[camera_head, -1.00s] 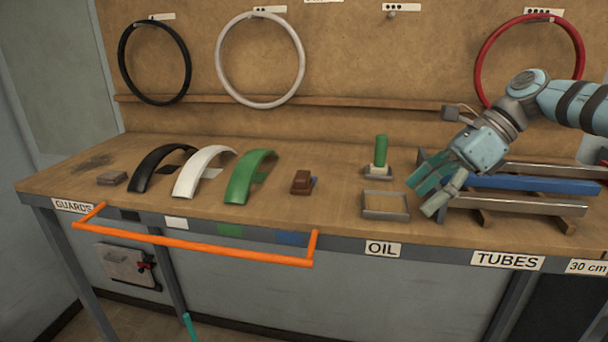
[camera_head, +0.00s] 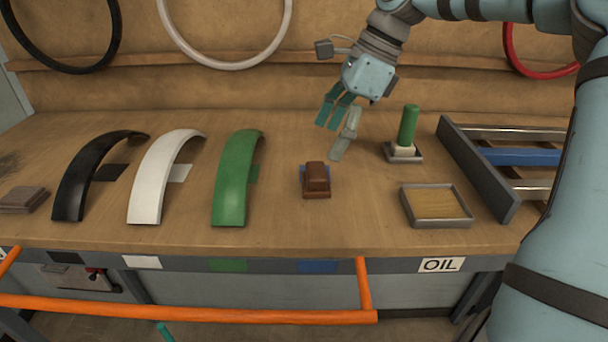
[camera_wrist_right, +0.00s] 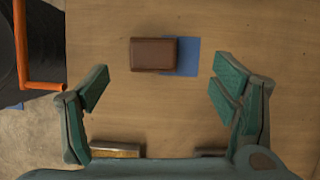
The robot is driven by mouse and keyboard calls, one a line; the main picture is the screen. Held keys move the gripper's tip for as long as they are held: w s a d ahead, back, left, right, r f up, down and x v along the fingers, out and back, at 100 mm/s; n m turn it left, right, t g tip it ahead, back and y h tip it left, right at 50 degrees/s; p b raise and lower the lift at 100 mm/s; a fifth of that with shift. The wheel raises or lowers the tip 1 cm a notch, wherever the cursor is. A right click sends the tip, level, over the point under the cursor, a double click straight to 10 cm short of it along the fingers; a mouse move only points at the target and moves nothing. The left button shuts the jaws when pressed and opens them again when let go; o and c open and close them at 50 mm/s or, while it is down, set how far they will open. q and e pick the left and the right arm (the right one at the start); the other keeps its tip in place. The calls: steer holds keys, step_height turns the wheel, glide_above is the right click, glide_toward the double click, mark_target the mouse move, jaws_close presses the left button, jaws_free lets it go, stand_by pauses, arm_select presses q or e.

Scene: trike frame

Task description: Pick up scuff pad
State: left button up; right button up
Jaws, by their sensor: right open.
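A brown block with a smaller raised top (camera_head: 316,180) rests on the bench, partly over a blue patch; it also shows in the right wrist view (camera_wrist_right: 153,54). A flat grey-brown pad (camera_head: 24,199) lies at the bench's far left. I cannot tell for certain which is the scuff pad. My right gripper (camera_head: 332,139) is open and empty, above and behind the brown block. In the right wrist view the block lies ahead of the fingertips, within the gap's width and apart from them. A teal tip (camera_head: 165,331) at the bottom edge looks like my left gripper; its jaws are hidden.
Black (camera_head: 82,175), white (camera_head: 150,175) and green (camera_head: 233,178) curved guards stand left of the block. Right of it are a green-handled tool (camera_head: 408,125), a shallow tray (camera_head: 437,222) and a tube rack (camera_head: 480,175). An orange rail (camera_head: 190,312) runs along the front.

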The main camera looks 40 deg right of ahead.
mark_target(317, 170)
steer(key=f, duration=0.1)
steer(key=s+f, duration=0.1)
steer(key=a+f, duration=0.1)
steer(key=shift+s+f, duration=0.1)
steer(key=shift+s, duration=0.3)
steer(key=f, duration=0.1)
steer(key=w+a+f, duration=0.1)
steer(key=w+f+p, duration=0.1)
steer(key=shift+w+a+f, duration=0.15)
steer(key=shift+w+a, duration=0.05)
steer(key=shift+a, duration=0.05)
steer(key=shift+w+a+f, duration=0.2)
steer(key=shift+w+f, duration=0.35)
steer(key=shift+w, duration=0.05)
steer(key=shift+s, duration=0.2)
steer(key=shift+s+d+r, duration=0.1)
steer(key=shift+s+r, duration=0.1)
steer(key=shift+s, duration=0.35)
steer(key=c, duration=0.6)
steer(key=shift+s, duration=0.1)
steer(key=c, duration=0.6)
arm_select(q)
steer(key=shift+s+r, duration=0.45)
steer(key=shift+r, duration=0.15)
arm_select(e)
steer(key=shift+w, duration=0.25)
steer(key=shift+c, duration=0.2)
